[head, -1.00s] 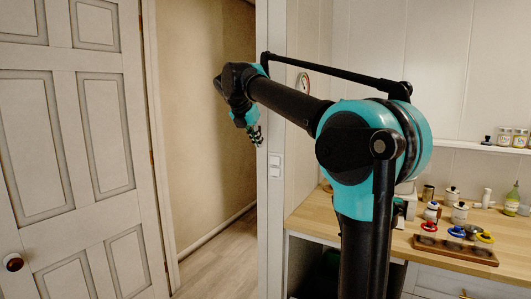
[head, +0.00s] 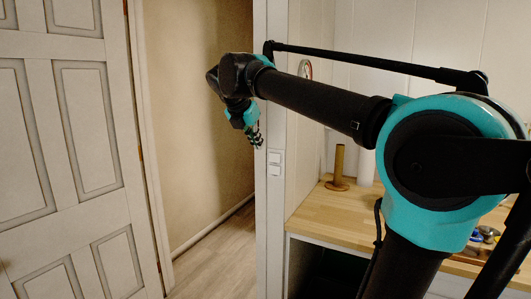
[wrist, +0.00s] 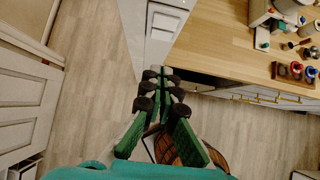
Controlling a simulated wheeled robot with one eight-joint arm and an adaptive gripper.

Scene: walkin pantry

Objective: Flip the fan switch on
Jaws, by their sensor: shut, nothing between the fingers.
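A white wall plate with two rocker switches stands on the narrow wall end beside the doorway in the head view. The upper switch (head: 275,157) sits just above the lower switch (head: 274,170). Which of them is the fan switch, and how each is tilted, is too small to tell. My gripper (head: 257,140) hangs fingers down, just left of and slightly above the plate, with no clear contact. In the wrist view my gripper (wrist: 160,82) has its dark fingertips together and holds nothing. A pale wall end (wrist: 150,45) lies ahead of the fingertips there.
A white panelled door (head: 75,150) stands open at left, beside a doorway with clear floor (head: 222,245). A wooden counter (head: 330,215) lies right of the wall end, with a brown upright holder (head: 339,168) on it. Jars and a small tray (wrist: 295,73) show in the wrist view.

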